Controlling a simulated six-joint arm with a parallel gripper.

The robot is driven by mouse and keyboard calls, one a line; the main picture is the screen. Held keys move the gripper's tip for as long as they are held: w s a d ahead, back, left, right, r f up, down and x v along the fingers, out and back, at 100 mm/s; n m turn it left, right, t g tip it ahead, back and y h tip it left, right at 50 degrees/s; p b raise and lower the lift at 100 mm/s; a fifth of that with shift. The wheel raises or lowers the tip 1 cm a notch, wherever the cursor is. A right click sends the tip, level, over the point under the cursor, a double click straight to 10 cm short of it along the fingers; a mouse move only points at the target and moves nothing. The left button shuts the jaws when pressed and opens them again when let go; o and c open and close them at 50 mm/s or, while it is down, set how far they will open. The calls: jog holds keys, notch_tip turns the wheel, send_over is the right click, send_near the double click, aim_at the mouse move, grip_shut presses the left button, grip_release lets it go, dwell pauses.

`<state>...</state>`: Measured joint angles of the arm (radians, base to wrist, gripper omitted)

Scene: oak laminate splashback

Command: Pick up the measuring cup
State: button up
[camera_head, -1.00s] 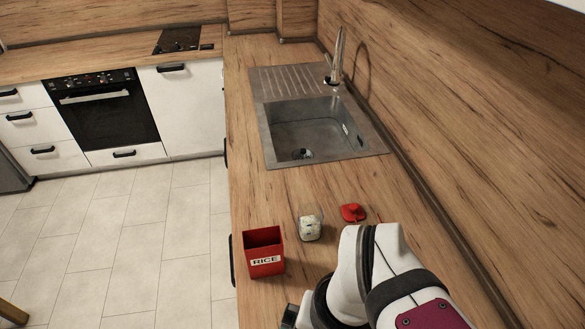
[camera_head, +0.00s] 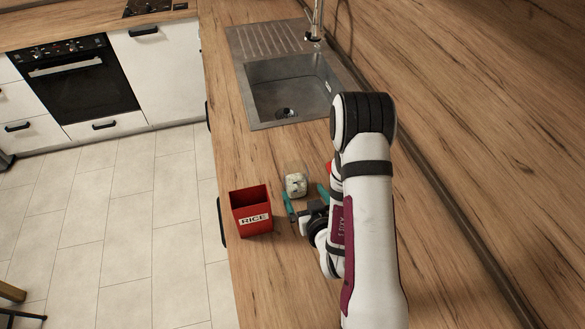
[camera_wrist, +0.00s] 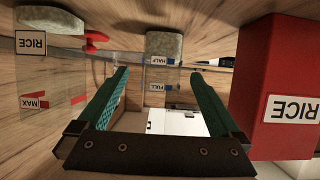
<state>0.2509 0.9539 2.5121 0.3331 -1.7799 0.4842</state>
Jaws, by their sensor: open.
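A clear cup with HALF and FULL marks and pale grainy contents, which I take as the measuring cup (camera_wrist: 163,65), stands ahead of my gripper in the wrist view. It also shows in the head view (camera_head: 296,184), just beyond my fingertips. My gripper (camera_head: 304,193) is open, with teal fingers spread to either side of the cup's line. In the wrist view my open gripper (camera_wrist: 160,74) has nothing between its fingers that is visibly held. The wrist picture is upside down. I cannot tell whether the fingertips overlap the cup's sides.
A red RICE box (camera_head: 252,213) stands left of my gripper; in the wrist view it (camera_wrist: 285,85) is close on the right. A clear container marked RICE and MAX (camera_wrist: 45,70) is on the wrist view's left. A red item (camera_head: 330,168) is partly hidden by my arm. The sink (camera_head: 290,85) lies beyond.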

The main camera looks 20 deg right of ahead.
aim_at(296, 169)
jog(key=x, duration=0.7)
jog(key=shift+w+a, duration=0.15)
jog(key=shift+w, duration=0.1)
jog(key=c, duration=1.4)
jog(key=shift+r, duration=0.1)
notch_tip(296, 169, up, 9)
jog(key=shift+f, duration=0.2)
jog(key=d+r, duration=0.1)
jog(key=r, duration=0.1)
jog(key=d+r, duration=0.1)
jog(key=shift+w+d+r, duration=0.2)
jog(key=shift+d+r, duration=0.15)
jog(key=shift+s+d+r+n+h, duration=0.35)
jog(key=shift+s+d+r, duration=0.75)
jog(key=shift+d, duration=1.55)
jog(key=shift+s+d+r+n+h, duration=0.1)
jog(key=shift+s+d+r+n, duration=0.7)
jog(key=shift+d, duration=1.9)
jog(key=shift+s+d+r+n+h, duration=0.1)
jog(key=shift+s+d+r+h, duration=0.15)
jog(key=shift+s+d+r, duration=1.8)
